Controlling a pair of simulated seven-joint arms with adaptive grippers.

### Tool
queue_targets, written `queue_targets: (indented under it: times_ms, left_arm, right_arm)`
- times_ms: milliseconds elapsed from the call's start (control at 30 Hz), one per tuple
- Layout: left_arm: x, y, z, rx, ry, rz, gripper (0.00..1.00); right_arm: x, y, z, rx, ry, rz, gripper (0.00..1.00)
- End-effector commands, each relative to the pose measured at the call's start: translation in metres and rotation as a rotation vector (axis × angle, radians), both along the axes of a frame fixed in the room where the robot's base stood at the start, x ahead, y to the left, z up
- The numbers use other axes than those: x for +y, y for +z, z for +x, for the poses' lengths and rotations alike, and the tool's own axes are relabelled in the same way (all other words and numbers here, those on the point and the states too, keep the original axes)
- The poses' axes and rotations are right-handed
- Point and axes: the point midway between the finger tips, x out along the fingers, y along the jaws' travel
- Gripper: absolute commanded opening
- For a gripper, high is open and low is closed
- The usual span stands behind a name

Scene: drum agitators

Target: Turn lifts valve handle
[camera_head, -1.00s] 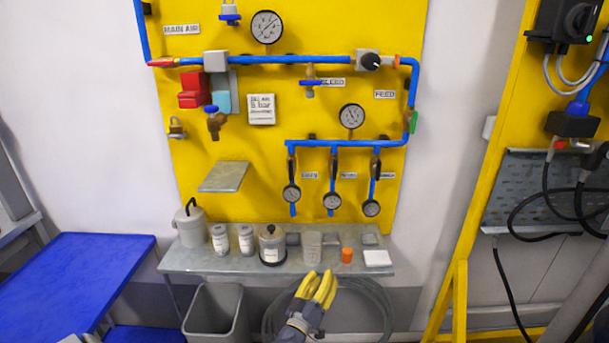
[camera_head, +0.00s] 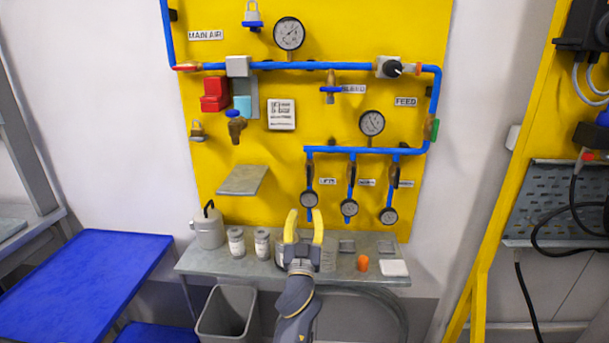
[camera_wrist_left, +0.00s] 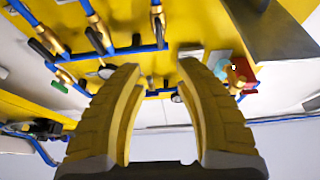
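The lifts valve handle (camera_head: 310,173) is the dark lever on the leftmost of three short pipe drops, beside the LIFTS label (camera_head: 327,181) and above a round gauge (camera_head: 309,199). My left gripper (camera_head: 304,217) points up in front of the shelf, below that gauge, its yellow fingers apart and empty. The left wrist view shows the open fingers (camera_wrist_left: 160,80) with the board upside down beyond them. There, the rightmost drop with its dark lever (camera_wrist_left: 158,28) appears above the gap between the fingers. The gripper touches no valve. My right gripper is not in view.
A grey shelf (camera_head: 205,263) below the board carries a white can (camera_head: 208,228), jars and an orange cap (camera_head: 362,263). A small tilted plate (camera_head: 242,180) juts from the board left of the drops. A grey bin (camera_head: 228,312) stands below.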

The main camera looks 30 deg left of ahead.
Motion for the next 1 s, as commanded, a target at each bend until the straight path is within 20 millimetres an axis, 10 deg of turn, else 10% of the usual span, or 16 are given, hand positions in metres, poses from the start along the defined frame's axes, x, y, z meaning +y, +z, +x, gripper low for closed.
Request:
queue_targets:
  times_ms: [1000]
  left_arm:
    - [0.07,0.06,0.126,0.0,-0.001,0.0,0.34]
  right_arm:
    - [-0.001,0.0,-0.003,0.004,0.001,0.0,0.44]
